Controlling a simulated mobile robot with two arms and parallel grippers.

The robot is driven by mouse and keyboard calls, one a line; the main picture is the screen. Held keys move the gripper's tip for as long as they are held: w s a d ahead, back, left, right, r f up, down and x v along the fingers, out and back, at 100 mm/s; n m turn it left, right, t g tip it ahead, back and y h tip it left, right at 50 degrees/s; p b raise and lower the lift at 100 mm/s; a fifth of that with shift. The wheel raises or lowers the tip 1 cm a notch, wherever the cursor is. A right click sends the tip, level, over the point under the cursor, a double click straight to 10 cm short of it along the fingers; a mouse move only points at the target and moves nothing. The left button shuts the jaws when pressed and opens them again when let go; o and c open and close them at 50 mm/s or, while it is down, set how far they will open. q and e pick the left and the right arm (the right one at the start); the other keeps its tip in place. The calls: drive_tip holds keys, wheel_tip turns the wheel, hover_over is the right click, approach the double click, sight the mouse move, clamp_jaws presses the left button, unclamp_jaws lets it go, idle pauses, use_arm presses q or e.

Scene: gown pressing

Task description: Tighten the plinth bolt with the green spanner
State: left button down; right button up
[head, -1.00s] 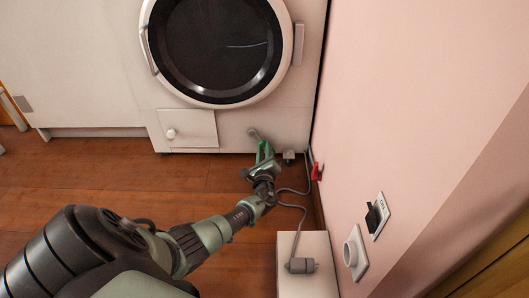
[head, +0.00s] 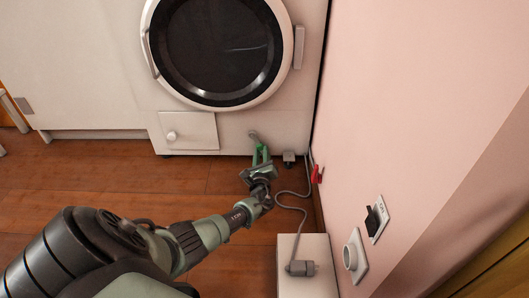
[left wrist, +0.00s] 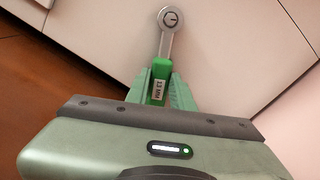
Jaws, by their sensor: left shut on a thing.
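The green spanner (head: 261,151) has a green handle and a grey metal ring end. In the left wrist view, the spanner (left wrist: 160,79) points up the picture. Its ring lies at the plinth bolt (left wrist: 171,18), whose round head shows inside the ring. In the head view, the ring end is low on the white machine's front, and the bolt itself is too small to make out. My left gripper (head: 260,164) is shut on the green handle, with one finger on each side in the left wrist view (left wrist: 160,92). My right gripper is in neither view.
The white machine (head: 231,132) has a round dark door and a small flap with a knob. To the right are a grey cable (head: 281,199), a red item (head: 317,174), a white box (head: 308,250) and the pink wall (head: 400,80). Wooden floor on the left is clear.

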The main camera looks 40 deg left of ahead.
use_arm(q)
drive_tip(key=shift+s+a+m, duration=0.15)
drive_tip(key=shift+a+m, duration=0.15)
drive_tip(key=shift+m, duration=0.2)
drive_tip(key=shift+s+a+f+m, duration=0.2)
drive_tip(key=shift+a+m, duration=0.1)
drive_tip(key=shift+m, duration=0.2)
drive_tip(key=shift+s+d+p, duration=0.1)
drive_tip(key=shift+s+p, duration=0.05)
drive_tip(key=shift+p, duration=0.15)
drive_tip(key=shift+p+v, duration=1.45)
drive_tip(key=shift+v, duration=1.1)
drive_tip(key=shift+s+d, duration=0.15)
drive_tip(key=shift+d, duration=0.2)
